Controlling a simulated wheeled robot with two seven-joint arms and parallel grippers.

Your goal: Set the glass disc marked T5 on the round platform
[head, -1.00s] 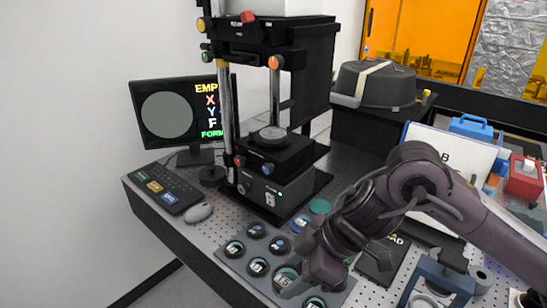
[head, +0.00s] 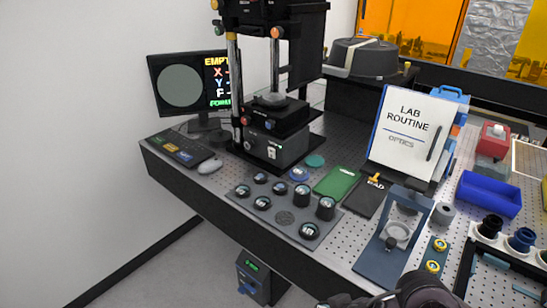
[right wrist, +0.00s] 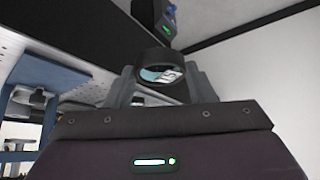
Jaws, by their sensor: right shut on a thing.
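A glass disc in a black ring (right wrist: 163,62) is between the two fingers of my right gripper (right wrist: 163,84) in the right wrist view. It is tilted in that view and shows a white label whose marking I cannot read clearly. The gripper is shut on it, clear of the tray. In the head view only dark parts of my right arm show at the bottom edge. The round platform (head: 272,99) sits on the black interferometer stage, with no disc visible on it. My left gripper is out of view.
A grey tray (head: 239,207) holds several black-ringed discs and one bare round place (head: 285,217). A monitor (head: 187,85) stands left of the interferometer.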

